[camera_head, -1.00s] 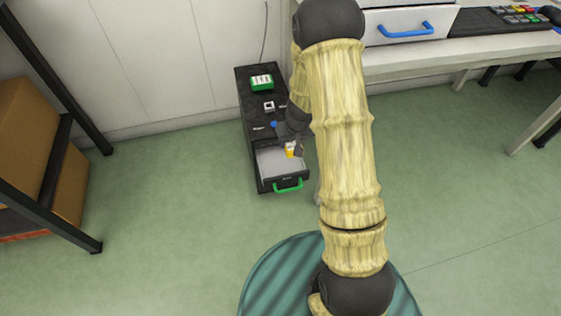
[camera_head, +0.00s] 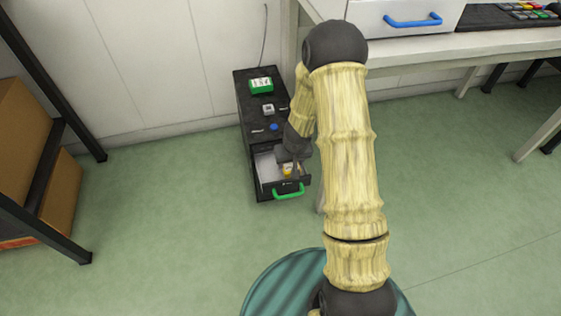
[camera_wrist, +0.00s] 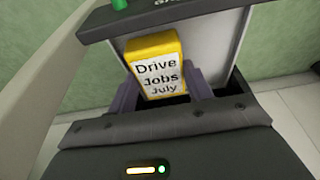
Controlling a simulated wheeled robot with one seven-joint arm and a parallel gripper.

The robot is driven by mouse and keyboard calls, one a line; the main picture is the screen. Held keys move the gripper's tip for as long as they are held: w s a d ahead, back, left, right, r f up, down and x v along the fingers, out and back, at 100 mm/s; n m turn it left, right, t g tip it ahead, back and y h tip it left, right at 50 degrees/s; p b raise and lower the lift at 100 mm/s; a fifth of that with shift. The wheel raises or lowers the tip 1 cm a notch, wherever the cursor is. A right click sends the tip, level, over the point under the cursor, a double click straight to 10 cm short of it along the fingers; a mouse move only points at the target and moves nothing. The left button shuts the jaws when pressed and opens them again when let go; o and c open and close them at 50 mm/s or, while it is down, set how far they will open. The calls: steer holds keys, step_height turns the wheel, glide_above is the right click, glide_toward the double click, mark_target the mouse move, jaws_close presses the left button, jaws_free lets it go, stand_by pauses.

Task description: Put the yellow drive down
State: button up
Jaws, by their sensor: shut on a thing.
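The yellow drive (camera_wrist: 155,62) has a white label reading "Drive Jobs July" and fills the middle of the wrist view. My gripper (camera_wrist: 158,95) is shut on it, one finger on each side. In the head view the drive (camera_head: 288,170) shows as a small yellow patch at my gripper (camera_head: 290,165), inside the outline of the open drawer (camera_head: 265,168). The drawer is pale inside, with a dark front and a green handle (camera_head: 288,191). I cannot tell whether the drive touches the drawer floor. My gripper partly hides the drawer's right side.
The dark cabinet (camera_head: 250,92) has a green item (camera_head: 261,85), a small grey-white item (camera_head: 268,109) and a blue button (camera_head: 274,127) on top. A white desk (camera_head: 470,50) stands right. A shelf with cardboard boxes (camera_head: 60,190) stands left. Floor between is clear.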

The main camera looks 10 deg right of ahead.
steer(key=shift+w+a, duration=0.35)
steer(key=shift+a, duration=0.2)
steer(key=shift+w+a+f, duration=0.2)
steer(key=shift+w+a, duration=0.1)
steer(key=shift+a, duration=0.2)
steer(key=shift+w+a+f, duration=0.2)
steer(key=shift+w+a, duration=0.05)
steer(key=shift+a, duration=0.2)
steer(key=shift+f, duration=0.2)
steer(key=shift+f+b, duration=0.15)
steer(key=shift+b, duration=0.25)
steer(key=o, duration=1.1)
steer(key=shift+o, duration=0.2)
